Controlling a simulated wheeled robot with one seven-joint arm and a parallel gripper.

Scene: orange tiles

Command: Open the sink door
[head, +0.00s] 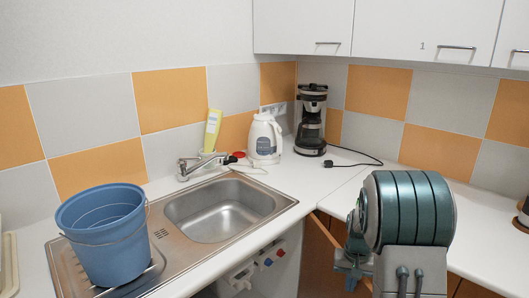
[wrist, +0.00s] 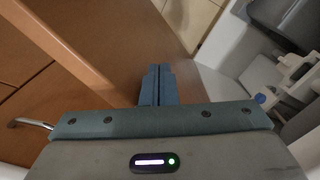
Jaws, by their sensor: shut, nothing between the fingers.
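The sink door is the brown wooden panel (wrist: 128,42) that slants across the wrist view. It stands swung out from the sink cabinet, and the space under the sink is exposed. In the head view a brown strip (head: 316,243) shows beside that opening, partly hidden by my arm. My gripper (wrist: 158,72) is shut and empty. Its fingertips are in front of the panel, close to its lower right edge; I cannot tell whether they touch it. In the head view my gripper (head: 350,262) is low at the counter's front edge, partly covered by my arm.
White fittings with red and blue knobs (head: 265,262) sit under the sink (head: 218,208). A metal handle (wrist: 30,124) shows at the lower left of the wrist view. A blue bucket (head: 108,240), a kettle (head: 264,138) and a coffee maker (head: 311,125) stand above.

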